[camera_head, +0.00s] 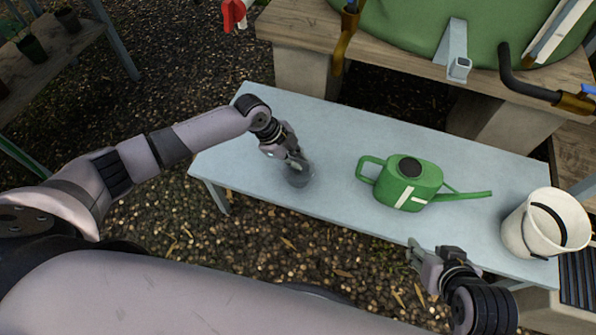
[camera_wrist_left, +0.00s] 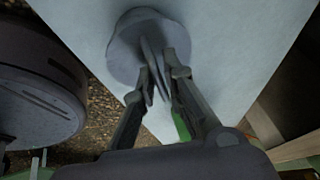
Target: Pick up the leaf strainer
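The leaf strainer, a small grey round piece (camera_head: 299,177), sits near the front edge of the pale blue table, left of the watering can. In the left wrist view it is a grey disc (camera_wrist_left: 130,45) with a thin upright fin. My left gripper (camera_head: 298,160) is right at it from above. In the left wrist view my left gripper's fingertips (camera_wrist_left: 160,75) are on either side of the fin, close together; whether they press on it is unclear. My right gripper (camera_head: 432,252) hangs by the table's front edge, fingers apart and empty.
The pale blue table (camera_head: 330,125) also carries a green watering can (camera_head: 410,184) in the middle and a white bucket (camera_head: 545,224) at the right end. A wooden stand (camera_head: 400,62) with a large green barrel (camera_head: 410,20) is behind. The table's far left is clear.

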